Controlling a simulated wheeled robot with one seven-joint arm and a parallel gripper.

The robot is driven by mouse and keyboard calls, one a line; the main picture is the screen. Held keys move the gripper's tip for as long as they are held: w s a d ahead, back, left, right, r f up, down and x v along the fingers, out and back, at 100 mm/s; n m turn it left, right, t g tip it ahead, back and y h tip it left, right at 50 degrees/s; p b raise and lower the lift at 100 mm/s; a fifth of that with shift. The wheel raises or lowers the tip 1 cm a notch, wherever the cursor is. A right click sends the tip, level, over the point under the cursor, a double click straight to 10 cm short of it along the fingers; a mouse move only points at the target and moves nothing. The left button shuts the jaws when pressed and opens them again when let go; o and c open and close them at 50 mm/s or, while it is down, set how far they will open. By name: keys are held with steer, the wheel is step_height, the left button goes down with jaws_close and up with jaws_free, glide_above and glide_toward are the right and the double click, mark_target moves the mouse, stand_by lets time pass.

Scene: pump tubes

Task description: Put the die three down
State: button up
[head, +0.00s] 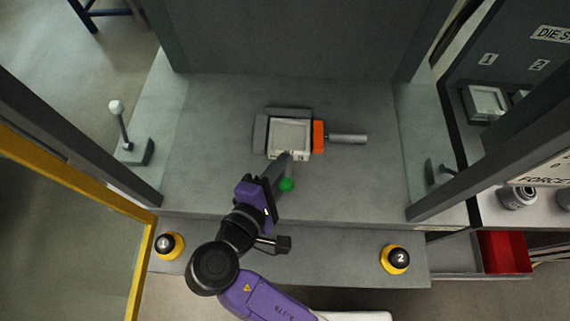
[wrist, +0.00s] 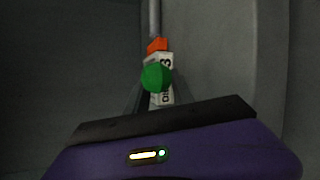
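Die three (head: 290,133) is a pale square block with a recessed top. It sits between grey stops (head: 261,132) on the press bed in the head view. Its white edge with a "DIE 3" label (wrist: 166,63) shows in the wrist view. My gripper (head: 284,158) reaches the die's front edge. Its grey fingers flank the labelled end in the wrist view, partly hidden behind the ball; whether they press on it is unclear.
An orange pusher (head: 318,136) with a metal rod (head: 348,138) is right of the die. Grey press posts rise on both sides. Yellow-based buttons (head: 169,246) and (head: 396,259) sit on the front ledge. A numbered die shelf and red bin (head: 504,252) are at right.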

steer(key=v, duration=1)
steer(key=shift+s+b, duration=0.35)
steer(key=shift+s, duration=0.05)
steer(key=shift+a+r, duration=0.1)
steer(key=shift+a, duration=0.1)
